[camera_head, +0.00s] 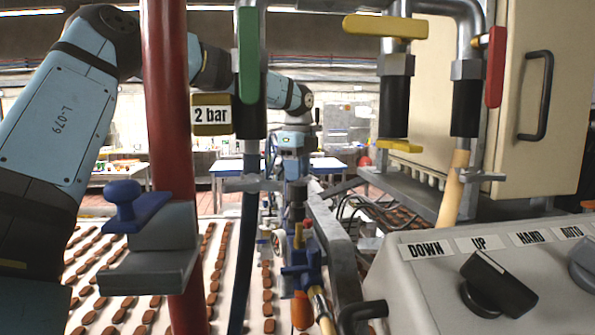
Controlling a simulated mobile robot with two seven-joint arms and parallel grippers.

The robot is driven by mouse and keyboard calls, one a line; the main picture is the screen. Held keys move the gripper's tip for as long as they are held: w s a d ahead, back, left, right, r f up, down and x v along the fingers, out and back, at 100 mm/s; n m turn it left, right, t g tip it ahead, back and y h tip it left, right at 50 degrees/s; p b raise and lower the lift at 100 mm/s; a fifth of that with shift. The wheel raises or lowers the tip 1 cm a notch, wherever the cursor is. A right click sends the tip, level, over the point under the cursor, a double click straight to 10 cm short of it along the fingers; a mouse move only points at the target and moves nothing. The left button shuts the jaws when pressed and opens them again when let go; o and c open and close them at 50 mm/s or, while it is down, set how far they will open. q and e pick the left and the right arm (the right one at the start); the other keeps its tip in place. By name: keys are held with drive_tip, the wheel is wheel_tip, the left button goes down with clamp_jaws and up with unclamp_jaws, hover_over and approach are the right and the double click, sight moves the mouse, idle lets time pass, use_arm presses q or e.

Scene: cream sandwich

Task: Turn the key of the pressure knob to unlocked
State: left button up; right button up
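My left arm comes in from the left, passes behind a red pole and reaches down near the middle of the picture. My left gripper (298,208) points down there, small and dark, just above a cluster of fittings. I cannot tell whether its fingers are open or shut. The cluster has a blue valve-like body (300,278) and an orange knob-like part (302,310) below it. I cannot tell which part is the pressure knob, and no key can be made out. My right gripper is not in view.
The red pole (165,120) and a grey bracket with a blue knob (125,200) stand close at left. Pipes with a green handle (249,55), a yellow handle (385,27) and a red handle (495,65) stand ahead. A grey control panel (425,275) fills the lower right.

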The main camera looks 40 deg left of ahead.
use_arm(q)
wheel_tip(320, 180, up, 14)
idle(0.6)
drive_tip(key=shift+f, duration=0.15)
idle(0.4)
